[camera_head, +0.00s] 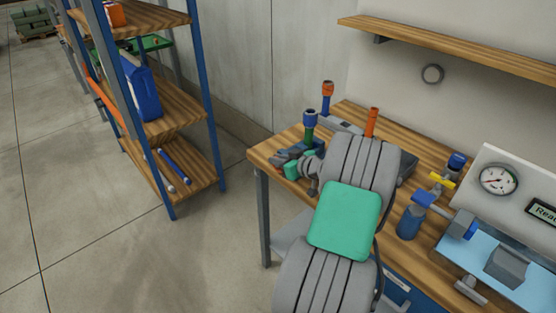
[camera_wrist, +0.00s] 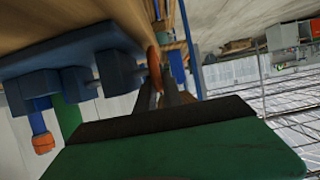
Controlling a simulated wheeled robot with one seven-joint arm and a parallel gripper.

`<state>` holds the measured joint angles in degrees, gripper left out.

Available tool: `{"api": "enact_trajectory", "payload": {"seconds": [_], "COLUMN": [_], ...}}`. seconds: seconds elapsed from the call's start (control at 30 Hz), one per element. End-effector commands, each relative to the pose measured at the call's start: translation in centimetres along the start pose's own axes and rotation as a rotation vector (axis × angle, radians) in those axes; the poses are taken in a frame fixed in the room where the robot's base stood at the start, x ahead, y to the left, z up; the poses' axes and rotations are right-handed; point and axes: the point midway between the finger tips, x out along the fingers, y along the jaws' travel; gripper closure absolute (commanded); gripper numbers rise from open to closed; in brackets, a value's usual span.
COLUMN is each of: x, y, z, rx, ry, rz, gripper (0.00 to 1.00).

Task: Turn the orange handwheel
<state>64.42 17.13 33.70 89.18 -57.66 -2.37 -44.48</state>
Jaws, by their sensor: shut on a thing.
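The orange handwheel (camera_wrist: 153,66) shows nearly edge-on in the wrist view, as a thin orange rim at the far end of my fingers. My gripper (camera_wrist: 157,84) is shut on it. Blue-grey pipe fittings (camera_wrist: 75,85) lie just left of the wheel in that view. In the head view I cannot make out the wheel; my own arm crosses the bench there. The end of my arm is at the bench's left end, close to dark fittings (camera_head: 288,153).
The wooden bench (camera_head: 268,152) also carries a blue post with an orange cap (camera_head: 328,97), a green post with a blue cap (camera_head: 310,125), a blue bottle (camera_head: 409,222) and a gauge panel (camera_head: 498,180). A shelf rack (camera_head: 170,103) stands left. Floor between them is clear.

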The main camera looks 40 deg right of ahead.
Motion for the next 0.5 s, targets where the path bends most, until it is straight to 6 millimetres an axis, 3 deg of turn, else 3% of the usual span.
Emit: {"api": "enact_trajectory", "payload": {"seconds": [0.5], "x": [0.36], "y": [-0.05], "z": [-0.51], "rx": [-0.004], "ry": [-0.184], "rz": [-0.001], "gripper": [1.0]}}
